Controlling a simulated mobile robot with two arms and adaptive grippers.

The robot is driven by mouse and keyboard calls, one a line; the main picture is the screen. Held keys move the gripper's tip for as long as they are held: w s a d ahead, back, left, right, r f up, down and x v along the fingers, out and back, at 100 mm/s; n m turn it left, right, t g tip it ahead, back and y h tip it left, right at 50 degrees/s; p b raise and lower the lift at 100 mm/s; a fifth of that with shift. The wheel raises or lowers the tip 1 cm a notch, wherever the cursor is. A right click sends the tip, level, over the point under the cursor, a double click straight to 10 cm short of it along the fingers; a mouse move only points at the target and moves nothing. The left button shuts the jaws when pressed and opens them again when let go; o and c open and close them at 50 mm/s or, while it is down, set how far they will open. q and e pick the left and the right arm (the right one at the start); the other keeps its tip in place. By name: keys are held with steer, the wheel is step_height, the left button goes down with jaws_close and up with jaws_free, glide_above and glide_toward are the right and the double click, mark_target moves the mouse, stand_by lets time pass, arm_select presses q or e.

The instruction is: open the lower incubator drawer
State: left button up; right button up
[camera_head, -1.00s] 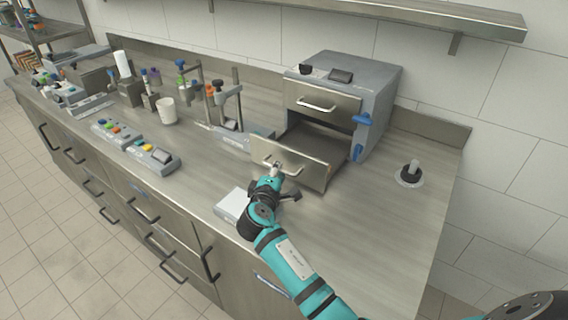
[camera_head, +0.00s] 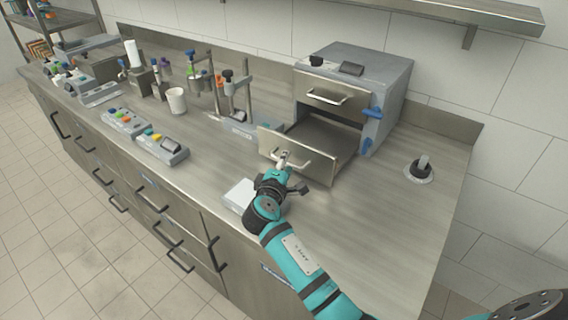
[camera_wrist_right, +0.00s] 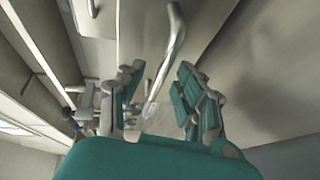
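The incubator (camera_head: 392,82) is a grey box on the bench with two drawers. Its upper drawer (camera_head: 318,90) is shut. Its lower drawer (camera_head: 318,166) stands well pulled out, with its dark interior showing. My right gripper (camera_head: 287,170) is at the lower drawer's bar handle (camera_head: 300,163). In the right wrist view the gripper's two teal fingers (camera_wrist_right: 160,95) are spread apart. The handle (camera_wrist_right: 172,50) runs between and beyond them, and I see no clear grip on it. My left gripper is not in view.
A white flat block (camera_head: 238,195) lies beside my right gripper near the bench's front edge. Button panels (camera_head: 160,149), a white cup (camera_head: 176,100) and stands are to the left. A dark round fitting (camera_head: 419,172) is at the right.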

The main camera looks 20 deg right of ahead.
steer(key=v, duration=1.1)
steer(key=shift+s+a+r, duration=0.15)
steer(key=shift+s+a, duration=0.1)
steer(key=shift+s, duration=0.05)
